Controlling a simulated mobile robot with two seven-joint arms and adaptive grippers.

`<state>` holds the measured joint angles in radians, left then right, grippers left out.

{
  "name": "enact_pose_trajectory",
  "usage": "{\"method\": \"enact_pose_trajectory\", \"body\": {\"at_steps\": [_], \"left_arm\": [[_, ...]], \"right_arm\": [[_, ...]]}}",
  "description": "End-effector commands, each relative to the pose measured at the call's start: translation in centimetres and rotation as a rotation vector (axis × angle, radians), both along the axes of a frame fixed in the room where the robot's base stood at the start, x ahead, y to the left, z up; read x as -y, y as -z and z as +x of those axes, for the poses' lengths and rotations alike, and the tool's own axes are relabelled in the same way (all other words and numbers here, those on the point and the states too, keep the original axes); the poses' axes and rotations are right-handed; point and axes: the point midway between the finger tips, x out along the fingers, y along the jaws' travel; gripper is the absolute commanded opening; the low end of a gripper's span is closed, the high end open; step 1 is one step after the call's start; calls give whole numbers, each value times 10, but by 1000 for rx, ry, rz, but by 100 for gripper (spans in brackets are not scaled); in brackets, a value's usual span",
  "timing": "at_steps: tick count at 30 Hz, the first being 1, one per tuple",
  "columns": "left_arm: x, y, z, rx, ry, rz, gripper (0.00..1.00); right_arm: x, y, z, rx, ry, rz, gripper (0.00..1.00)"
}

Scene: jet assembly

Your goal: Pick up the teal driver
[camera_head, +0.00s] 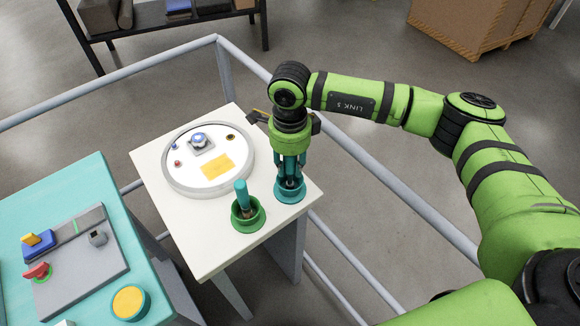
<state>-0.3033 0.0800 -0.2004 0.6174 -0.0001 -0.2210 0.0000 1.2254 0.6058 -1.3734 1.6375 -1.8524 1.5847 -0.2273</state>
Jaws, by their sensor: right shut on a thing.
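My right gripper (290,179) points straight down over a teal cup-shaped holder (290,192) at the near right corner of the white table. It is shut on the teal driver, which stands in that holder; the fingers hide most of it. A second driver with a teal-green handle (241,193) stands tilted a little in a green holder (248,221), just left of my gripper and apart from it. My left gripper is not in view.
A round white tray (181,187) with small parts and a yellow note lies on the white table (148,160). A teal table (78,193) with a grey panel (92,281) stands at left. Grey rails (400,201) run around the tables.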

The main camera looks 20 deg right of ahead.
Motion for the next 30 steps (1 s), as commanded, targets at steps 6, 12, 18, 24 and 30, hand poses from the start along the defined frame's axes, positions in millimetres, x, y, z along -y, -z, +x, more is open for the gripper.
{"method": "enact_pose_trajectory", "body": {"at_steps": [6, 12, 18, 24, 30], "left_arm": [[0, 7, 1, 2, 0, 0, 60], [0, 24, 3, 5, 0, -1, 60], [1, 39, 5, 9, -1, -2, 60], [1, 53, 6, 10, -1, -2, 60], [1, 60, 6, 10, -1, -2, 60]], "right_arm": [[-1, -10, 1, 3, 0, 2, 0], [0, -40, 1, 7, -1, 3, 0], [35, -63, -28, 6, 3, 0, 0], [65, -89, -56, 4, 3, 1, 0], [83, -105, -72, 3, 1, 0, 0]]}}
